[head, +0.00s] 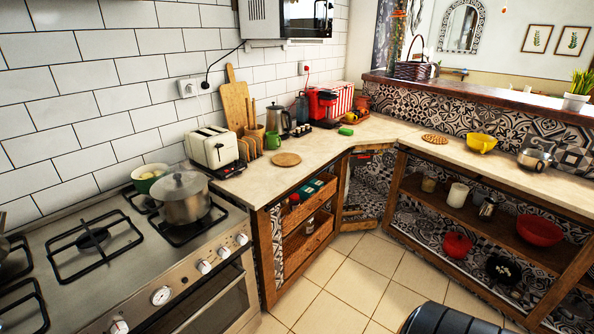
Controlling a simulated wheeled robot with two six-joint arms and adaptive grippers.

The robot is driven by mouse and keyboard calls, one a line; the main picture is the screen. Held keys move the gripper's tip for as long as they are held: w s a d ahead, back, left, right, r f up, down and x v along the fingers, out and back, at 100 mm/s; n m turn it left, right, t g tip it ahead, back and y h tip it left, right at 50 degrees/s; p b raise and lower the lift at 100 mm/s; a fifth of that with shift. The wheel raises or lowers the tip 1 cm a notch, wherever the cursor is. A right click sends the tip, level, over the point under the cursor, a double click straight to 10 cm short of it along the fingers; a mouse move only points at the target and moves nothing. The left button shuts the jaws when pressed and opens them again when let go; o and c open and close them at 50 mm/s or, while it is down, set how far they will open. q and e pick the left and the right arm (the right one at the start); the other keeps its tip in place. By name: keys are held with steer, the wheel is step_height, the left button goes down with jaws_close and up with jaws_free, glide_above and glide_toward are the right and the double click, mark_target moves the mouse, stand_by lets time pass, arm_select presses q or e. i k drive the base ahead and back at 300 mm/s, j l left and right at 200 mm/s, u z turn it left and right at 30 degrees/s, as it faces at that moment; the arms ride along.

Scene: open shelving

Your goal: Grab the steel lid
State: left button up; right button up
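The steel lid (172,187) sits on top of a steel pot (186,208) on the back right burner of the stove, at the left of the head view. The lid has a small knob in its middle and looks level on the pot's rim. Neither of my grippers is in view.
A green pot (148,180) with pale round contents stands just behind the steel pot. A white toaster (213,148) stands on the counter to the right. The stove's front left grates (95,238) are clear. Tiled floor (330,285) lies open before the counters.

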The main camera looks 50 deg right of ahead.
mark_target(157, 192)
steer(key=z, duration=0.6)
steer(key=u, duration=0.85)
steer(key=l+u, duration=0.9)
steer(key=l, duration=0.15)
steer(key=k+l+u, duration=0.15)
steer(key=l+u, duration=0.3)
steer(key=k+l+u, duration=0.2)
steer(key=l+u, duration=0.3)
